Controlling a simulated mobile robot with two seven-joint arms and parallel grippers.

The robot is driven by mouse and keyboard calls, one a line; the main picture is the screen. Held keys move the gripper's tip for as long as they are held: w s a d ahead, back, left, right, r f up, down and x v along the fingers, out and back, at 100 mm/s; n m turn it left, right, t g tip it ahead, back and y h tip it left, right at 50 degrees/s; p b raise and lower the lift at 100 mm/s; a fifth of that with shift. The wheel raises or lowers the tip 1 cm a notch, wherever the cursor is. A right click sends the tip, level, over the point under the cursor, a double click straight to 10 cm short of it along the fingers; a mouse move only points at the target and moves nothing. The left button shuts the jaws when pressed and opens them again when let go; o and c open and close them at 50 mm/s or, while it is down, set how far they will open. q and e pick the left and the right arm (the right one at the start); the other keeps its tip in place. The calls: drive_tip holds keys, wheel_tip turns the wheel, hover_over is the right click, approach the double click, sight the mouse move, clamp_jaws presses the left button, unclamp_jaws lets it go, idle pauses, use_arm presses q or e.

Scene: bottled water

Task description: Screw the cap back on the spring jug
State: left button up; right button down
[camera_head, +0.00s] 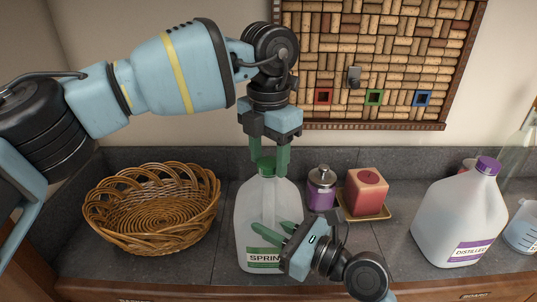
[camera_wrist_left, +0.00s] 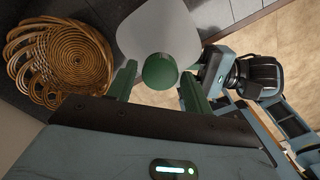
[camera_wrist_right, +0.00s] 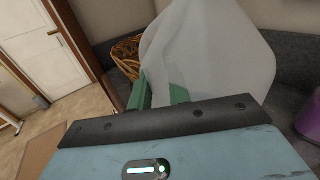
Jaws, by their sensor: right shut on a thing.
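The spring jug (camera_head: 262,208), translucent white with a green-lettered label, stands upright on the counter. Its green cap (camera_head: 266,165) sits at the top of its neck; I cannot tell how tightly it is seated. My left gripper (camera_head: 269,158) points down from above with its fingers on either side of the cap. In the left wrist view the cap (camera_wrist_left: 160,71) lies between the open fingers, with slim gaps visible. My right gripper (camera_head: 272,232) is shut on the jug at its handle side, low at the front. In the right wrist view the jug (camera_wrist_right: 215,50) fills the space beyond the fingers.
A wicker basket (camera_head: 155,208) stands left of the jug. A purple jar (camera_head: 321,190) and a red candle (camera_head: 367,190) on a dish stand close behind right. A purple-capped distilled jug (camera_head: 458,220) is farther right. A cork board (camera_head: 380,60) hangs behind.

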use_arm(q)
drive_tip(key=shift+o, duration=1.3)
drive_tip(key=shift+r, duration=0.15)
wheel_tip(320, 180, up, 12)
use_arm(e)
drive_tip(key=c, duration=1.2)
unclamp_jaws()
drive_tip(key=shift+c, duration=0.2)
